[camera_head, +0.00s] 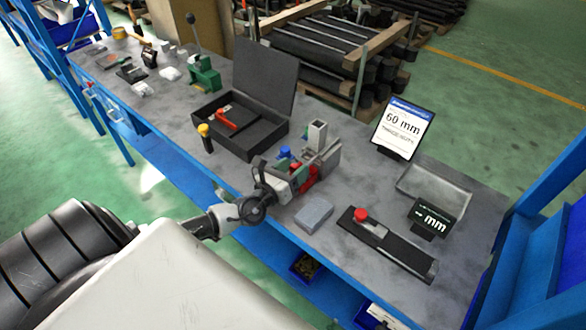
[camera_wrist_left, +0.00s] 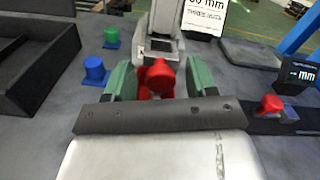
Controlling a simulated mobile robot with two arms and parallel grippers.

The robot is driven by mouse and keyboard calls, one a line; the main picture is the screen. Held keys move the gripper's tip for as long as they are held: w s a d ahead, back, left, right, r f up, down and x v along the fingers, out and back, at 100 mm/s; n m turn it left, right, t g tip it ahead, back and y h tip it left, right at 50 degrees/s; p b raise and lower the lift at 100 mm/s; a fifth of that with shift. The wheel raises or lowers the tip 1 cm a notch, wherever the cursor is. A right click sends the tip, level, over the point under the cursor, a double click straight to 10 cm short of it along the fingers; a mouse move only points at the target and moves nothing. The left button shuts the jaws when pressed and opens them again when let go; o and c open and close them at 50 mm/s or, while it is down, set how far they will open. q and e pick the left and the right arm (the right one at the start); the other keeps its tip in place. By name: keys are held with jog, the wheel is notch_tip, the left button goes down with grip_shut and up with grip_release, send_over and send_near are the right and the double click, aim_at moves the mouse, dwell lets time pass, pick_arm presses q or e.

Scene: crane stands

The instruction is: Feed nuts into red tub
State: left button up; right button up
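I cannot make out any nuts or a red tub for certain. My left gripper (camera_head: 296,178) is over the middle of the grey workbench, beside a grey vise-like fixture (camera_head: 326,158). In the left wrist view its two green finger pads (camera_wrist_left: 160,82) stand apart, with a red knob-like part (camera_wrist_left: 159,76) between them and gaps visible on both sides. The red part also shows beside the gripper in the head view (camera_head: 309,180). Whether the pads touch it is not clear. My right gripper is not in view.
An open black case (camera_head: 265,138) stands left of the gripper. Blue (camera_wrist_left: 95,72) and green (camera_wrist_left: 112,36) knobs are nearby. A grey block (camera_head: 314,214) and a black plate with a red knob (camera_head: 361,214) lie at right. A 60 mm sign (camera_head: 401,127) stands behind. A blue bin (camera_head: 304,267) sits below.

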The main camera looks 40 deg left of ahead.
pick_arm(q)
jog(key=s+b, duration=0.1)
jog(key=s, duration=0.2)
jog(key=s+b, duration=0.1)
jog(key=s, duration=0.5)
jog(key=shift+s+a+f+b, duration=0.15)
jog(key=shift+s+a+b, duration=0.2)
jog(key=shift+a+b, duration=0.05)
jog(key=shift+s, duration=0.55)
jog(key=shift+n, duration=0.3)
